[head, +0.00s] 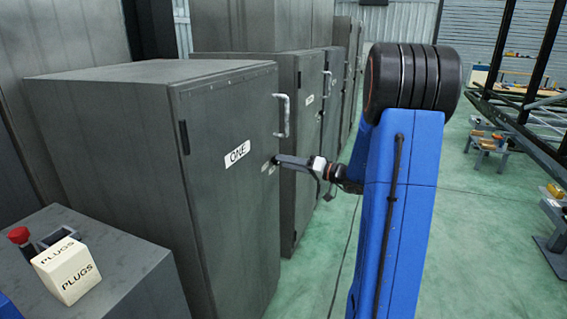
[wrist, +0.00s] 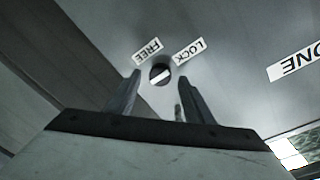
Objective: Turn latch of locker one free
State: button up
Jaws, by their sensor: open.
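Locker one (head: 225,190) is a dark grey cabinet with a white ONE label (head: 237,153) on its shut door. In the wrist view its latch (wrist: 160,74) is a small round dark knob with a light bar across it. A FREE label (wrist: 147,49) and a LOCK label (wrist: 189,51) sit beside the latch; the bar slants toward the LOCK side. My gripper (wrist: 158,88) is open, its fingers pointing at the door on either side of the latch in the picture. I cannot tell whether they touch it. In the head view my gripper (head: 279,160) is at the door's right side and hides the latch.
A pale handle (head: 283,116) stands out from the door above my gripper. More lockers (head: 308,130) stand behind to the right. A box labelled PLUGS (head: 67,270) rests on a grey cabinet at lower left. The green floor (head: 480,240) at right is mostly clear.

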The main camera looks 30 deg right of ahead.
jog(key=shift+x, duration=0.9)
jog(key=c, duration=1)
jog(key=shift+c, duration=0.2)
jog(key=shift+w+d+m+g+y, duration=0.15)
jog(key=shift+m+g, duration=0.35)
jog(key=shift+m, duration=3.65)
jog(key=shift+s+m+g+y, duration=0.1)
jog(key=shift+m+g+y, duration=0.3)
jog(key=shift+m, duration=3.75)
